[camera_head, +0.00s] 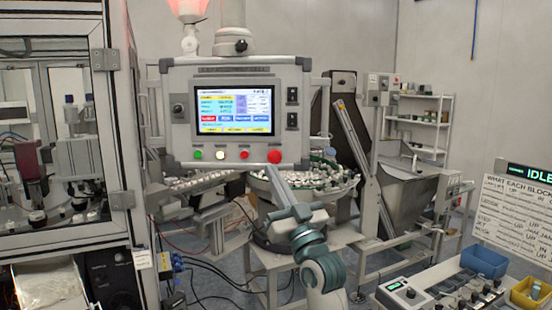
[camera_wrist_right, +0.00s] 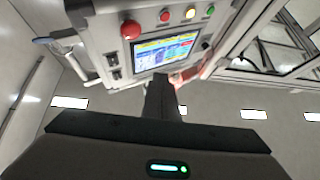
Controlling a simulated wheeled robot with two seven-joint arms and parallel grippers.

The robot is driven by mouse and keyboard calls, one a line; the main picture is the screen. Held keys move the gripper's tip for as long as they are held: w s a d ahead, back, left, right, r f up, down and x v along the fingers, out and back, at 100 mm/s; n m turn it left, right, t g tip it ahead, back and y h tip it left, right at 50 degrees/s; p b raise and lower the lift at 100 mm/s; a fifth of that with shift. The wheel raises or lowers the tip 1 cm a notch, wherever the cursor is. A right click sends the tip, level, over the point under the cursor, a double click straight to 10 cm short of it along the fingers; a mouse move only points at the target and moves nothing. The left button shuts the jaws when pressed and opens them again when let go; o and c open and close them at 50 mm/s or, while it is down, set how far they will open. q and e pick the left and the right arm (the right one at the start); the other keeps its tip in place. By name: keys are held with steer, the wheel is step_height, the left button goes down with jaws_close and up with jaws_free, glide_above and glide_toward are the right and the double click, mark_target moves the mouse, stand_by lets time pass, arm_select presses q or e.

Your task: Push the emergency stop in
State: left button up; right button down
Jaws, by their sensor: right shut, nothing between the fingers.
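The emergency stop is the large red round button (camera_head: 274,157) at the lower right of the control panel's front. It also shows in the right wrist view (camera_wrist_right: 130,30), where the panel appears upside down. My right gripper (camera_head: 267,172) reaches up from below, with its fingertips just under the panel's lower edge, close below the button in the head view. Its fingers are shut and empty. In the right wrist view the fingertips (camera_wrist_right: 160,80) overlap the area by the screen, apart from the button. The exact gap in depth is unclear. My left gripper is out of view.
The control panel (camera_head: 180,135) has a lit screen (camera_head: 234,110) and small green (camera_head: 197,155), yellow (camera_head: 220,155) and red (camera_head: 244,155) buttons left of the stop. A parts bowl (camera_head: 335,185) stands behind the right arm. A framed machine (camera_head: 130,200) stands at left.

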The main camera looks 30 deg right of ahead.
mark_target(275, 158)
steer(key=shift+s+r, duration=0.1)
steer(key=shift+r, duration=0.05)
steer(key=shift+d, duration=0.1)
stand_by(0.3)
steer(key=w+d+b, duration=0.3)
steer(key=w+d, duration=0.1)
steer(key=w, duration=0.3)
steer(key=shift+w+d+b, duration=0.15)
steer(key=shift+w+b, duration=0.2)
steer(key=shift+w+d, duration=0.1)
steer(key=shift+w, duration=0.05)
stand_by(2.0)
steer(key=shift+w+d, duration=0.15)
steer(key=shift+w, duration=0.05)
